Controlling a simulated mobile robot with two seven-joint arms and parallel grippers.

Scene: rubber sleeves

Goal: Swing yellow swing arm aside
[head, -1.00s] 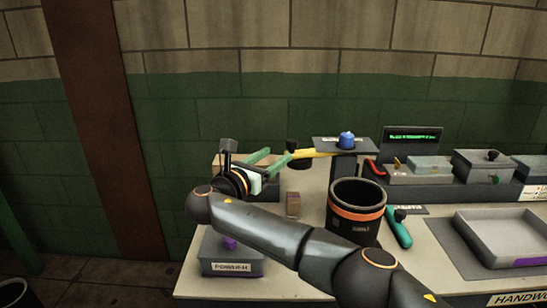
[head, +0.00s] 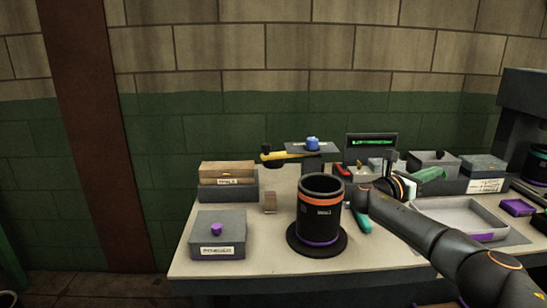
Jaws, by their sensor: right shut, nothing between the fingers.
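The yellow swing arm (head: 290,156) is at the back of the bench. My left gripper is out of view.
A black cylinder with an orange band (head: 320,220) stands at mid-bench. A grey box with a purple knob (head: 217,238) and a brown-topped box (head: 227,174) are on the left. A shallow tray (head: 455,205) lies under my right arm.

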